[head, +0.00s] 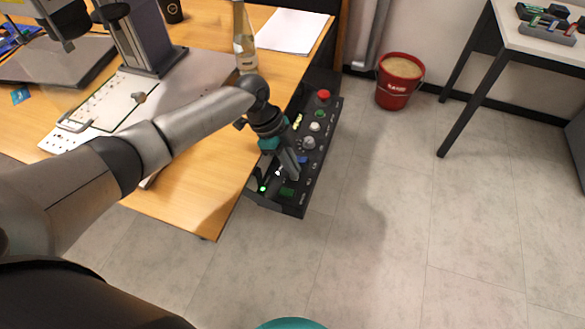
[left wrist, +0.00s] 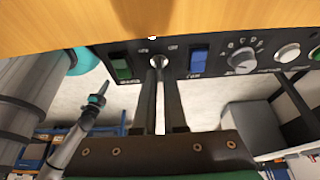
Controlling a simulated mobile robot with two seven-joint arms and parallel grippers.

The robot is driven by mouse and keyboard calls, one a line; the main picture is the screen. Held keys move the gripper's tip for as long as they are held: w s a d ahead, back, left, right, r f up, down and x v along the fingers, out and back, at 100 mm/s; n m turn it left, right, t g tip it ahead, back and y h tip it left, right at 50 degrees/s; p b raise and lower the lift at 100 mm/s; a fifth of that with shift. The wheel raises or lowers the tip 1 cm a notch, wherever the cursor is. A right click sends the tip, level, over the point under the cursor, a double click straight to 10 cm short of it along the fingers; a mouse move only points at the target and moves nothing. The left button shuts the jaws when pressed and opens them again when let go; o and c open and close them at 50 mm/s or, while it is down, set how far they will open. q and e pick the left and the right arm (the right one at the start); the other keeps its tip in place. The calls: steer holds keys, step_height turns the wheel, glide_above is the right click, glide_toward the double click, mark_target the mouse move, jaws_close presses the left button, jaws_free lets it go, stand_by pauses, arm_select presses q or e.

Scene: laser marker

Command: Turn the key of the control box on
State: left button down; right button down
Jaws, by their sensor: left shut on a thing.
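The black control box (head: 284,206) hangs at the right edge of the wooden table, its panel lined with buttons and switches. My left gripper (head: 296,177) reaches down to the near part of this panel. In the left wrist view its two dark fingers (left wrist: 160,64) meet at the panel between a green switch (left wrist: 121,68) and a blue switch (left wrist: 198,61). They are shut on the small metal key (left wrist: 158,61), mostly hidden between the tips. A slim arm with a dark, teal-banded end (left wrist: 97,100), probably my right gripper, shows small at left; its jaws are unclear.
The panel also has a grey knob (head: 308,143), a white button (head: 315,127) and a red button (head: 323,95). A bottle (head: 244,45) and paper (head: 293,30) are on the table (head: 190,205). A red bucket (head: 398,85) stands by the wall.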

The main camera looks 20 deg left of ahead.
arm_select(q)
steer(key=m+g+b, duration=0.1)
steer(key=m, duration=0.2)
steer(key=m+g+b, duration=0.1)
steer(key=m+b, duration=0.1)
steer(key=m, duration=0.1)
steer(key=shift+w+d+f+y, duration=0.1)
steer(key=shift+y, duration=0.3)
steer(key=shift+m+g+y+b, duration=0.45)
steer(key=shift+m+b, duration=0.5)
steer(key=shift+m, duration=0.65)
arm_select(e)
steer(key=w+a+r, duration=0.5)
steer(key=w+a, duration=0.1)
steer(key=w, duration=0.1)
steer(key=shift+a+r+y, duration=0.3)
steer(key=shift+r, duration=0.1)
arm_select(q)
steer(key=c, duration=1)
jaws_free()
arm_select(e)
steer(key=shift+w, duration=0.1)
